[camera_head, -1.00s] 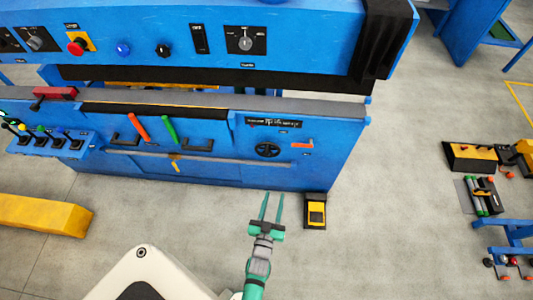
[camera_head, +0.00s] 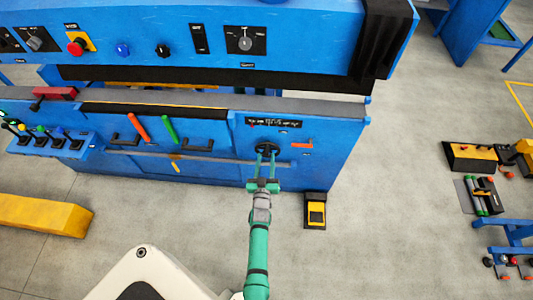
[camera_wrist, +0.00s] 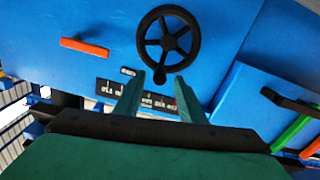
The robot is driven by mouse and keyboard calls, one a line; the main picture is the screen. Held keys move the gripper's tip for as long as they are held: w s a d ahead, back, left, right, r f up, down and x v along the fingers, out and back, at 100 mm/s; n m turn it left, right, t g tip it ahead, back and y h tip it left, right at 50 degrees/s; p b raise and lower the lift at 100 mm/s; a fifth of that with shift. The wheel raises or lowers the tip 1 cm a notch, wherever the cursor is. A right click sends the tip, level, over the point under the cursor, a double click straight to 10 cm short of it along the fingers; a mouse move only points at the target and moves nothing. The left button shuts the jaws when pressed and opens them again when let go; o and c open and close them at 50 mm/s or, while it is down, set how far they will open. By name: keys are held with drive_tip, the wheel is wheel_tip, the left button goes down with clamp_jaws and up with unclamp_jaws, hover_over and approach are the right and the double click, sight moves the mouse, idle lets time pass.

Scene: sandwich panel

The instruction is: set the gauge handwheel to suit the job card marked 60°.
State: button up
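The gauge handwheel (camera_head: 267,150) is a black spoked wheel on the blue front panel at the right of the machine. It also shows in the wrist view (camera_wrist: 168,41), with a dark knob (camera_wrist: 160,76) on its rim. A dark scale strip (camera_head: 274,123) with pale markings is above the wheel; the wrist view shows it upside down, partly behind my fingers. My gripper (camera_head: 266,155) is open, its two green fingers pointing at the wheel. In the wrist view the fingertips are apart, one on each side of the knob; I cannot tell whether they touch it. No job card is readable.
An orange lever (camera_head: 302,145) is just right of the wheel. Red and green handles (camera_head: 170,130) and black pull handles are to the left. A yellow-and-black foot pedal (camera_head: 315,211) stands on the floor below right. Open floor lies right of the machine.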

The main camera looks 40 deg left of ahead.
sight(267, 155)
drive_tip(key=shift+x, duration=1.75)
clamp_jaws()
